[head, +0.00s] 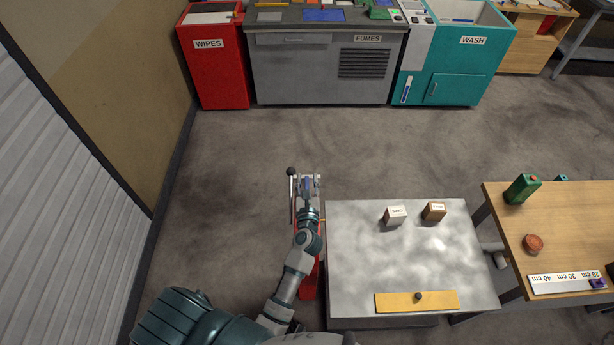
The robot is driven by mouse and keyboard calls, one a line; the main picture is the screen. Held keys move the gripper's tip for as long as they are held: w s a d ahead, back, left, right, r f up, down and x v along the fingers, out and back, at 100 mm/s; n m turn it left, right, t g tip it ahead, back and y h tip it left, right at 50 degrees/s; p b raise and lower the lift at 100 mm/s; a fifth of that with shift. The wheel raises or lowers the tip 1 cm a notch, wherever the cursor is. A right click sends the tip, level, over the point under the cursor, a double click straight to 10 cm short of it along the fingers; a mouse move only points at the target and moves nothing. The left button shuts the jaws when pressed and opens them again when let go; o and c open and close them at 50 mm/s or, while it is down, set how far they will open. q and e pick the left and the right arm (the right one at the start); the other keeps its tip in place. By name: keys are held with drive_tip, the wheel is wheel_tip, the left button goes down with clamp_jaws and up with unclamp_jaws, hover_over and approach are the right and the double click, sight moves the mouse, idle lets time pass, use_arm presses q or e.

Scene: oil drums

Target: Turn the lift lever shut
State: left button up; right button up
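The lift lever (291,190) is a thin rod with a dark round knob (291,171) at its far end, at the left side of a grey-topped lift table (410,265). A red part (309,285) shows beside the table's left edge, partly hidden under my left arm. My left gripper (307,179) is just right of the knob, beyond the table's far left corner. Its fingers look spread apart with nothing clearly between them. I cannot tell whether it touches the rod. My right gripper is not in view.
A wooden table (560,225) stands at right. A corrugated shutter (60,190) is at left. Open floor lies beyond the gripper.

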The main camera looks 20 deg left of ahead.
use_arm(q)
drive_tip(key=shift+w+a, duration=0.3)
drive_tip(key=shift+w, duration=0.25)
clamp_jaws()
